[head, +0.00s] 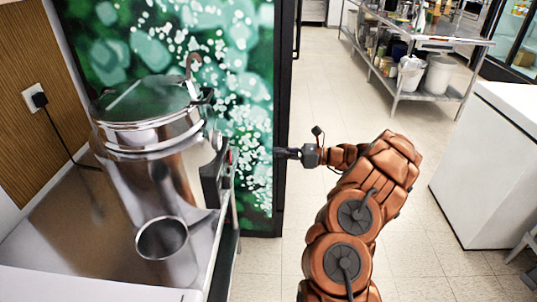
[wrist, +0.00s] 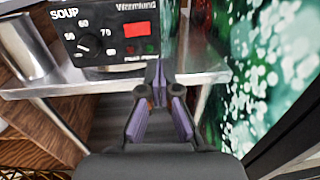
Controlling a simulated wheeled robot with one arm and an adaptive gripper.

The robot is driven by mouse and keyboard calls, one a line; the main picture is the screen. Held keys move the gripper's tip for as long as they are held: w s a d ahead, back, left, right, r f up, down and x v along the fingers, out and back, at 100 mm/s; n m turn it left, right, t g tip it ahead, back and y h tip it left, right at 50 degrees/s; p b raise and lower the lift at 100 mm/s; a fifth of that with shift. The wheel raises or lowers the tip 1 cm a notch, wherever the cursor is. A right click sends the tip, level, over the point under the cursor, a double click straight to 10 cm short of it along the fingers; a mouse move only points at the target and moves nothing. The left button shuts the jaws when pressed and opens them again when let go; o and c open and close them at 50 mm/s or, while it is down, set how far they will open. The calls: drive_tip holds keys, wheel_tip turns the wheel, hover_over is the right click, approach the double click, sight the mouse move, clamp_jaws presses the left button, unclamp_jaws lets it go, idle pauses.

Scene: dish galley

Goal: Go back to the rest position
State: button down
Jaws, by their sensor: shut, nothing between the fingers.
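My gripper (head: 283,153) shows in the head view at the end of my orange arm, in front of the dark edge of the green panel. It points left toward the soup kettle and is apart from it. In the wrist view my gripper (wrist: 158,72) has its purple fingers together at the tips, with nothing between them. The kettle's control panel (wrist: 108,32), with a dial and a red display, is ahead of the fingers at the upper left.
The steel soup kettle (head: 150,180) stands on a counter (head: 60,235) at the left. A green patterned panel (head: 245,60) rises behind it. A white cabinet (head: 480,170) and a steel shelf (head: 430,40) stand at the right. Open tiled floor (head: 330,85) lies between.

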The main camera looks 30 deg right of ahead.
drive_tip(key=shift+s+d, duration=0.15)
drive_tip(key=shift+d, duration=0.15)
idle(0.5)
drive_tip(key=s+a+r+n+g+y+p, duration=0.1)
drive_tip(key=a+r+n+g, duration=0.3)
drive_tip(key=a, duration=0.5)
drive_tip(key=s+a+r+n+g+p, duration=0.1)
drive_tip(key=s+a+r+n+g, duration=0.15)
drive_tip(key=a+r, duration=0.45)
drive_tip(key=s+a+r+n+g+h+p, duration=0.35)
drive_tip(key=s+a+n+g, duration=0.4)
drive_tip(key=a, duration=0.75)
drive_tip(key=s+a+n+h+p, duration=0.25)
drive_tip(key=s+n+h, duration=0.35)
drive_tip(key=s, duration=1.2)
drive_tip(key=s+d+n+t+h+p, duration=0.1)
drive_tip(key=s+d+n+h+p, duration=0.1)
drive_tip(key=s+d+n+h, duration=0.3)
drive_tip(key=s+d, duration=0.3)
drive_tip(key=s, duration=0.3)
drive_tip(key=shift+s+r+n+h, duration=0.25)
drive_tip(key=shift+s+n+h, duration=0.1)
drive_tip(key=shift+n, duration=0.05)
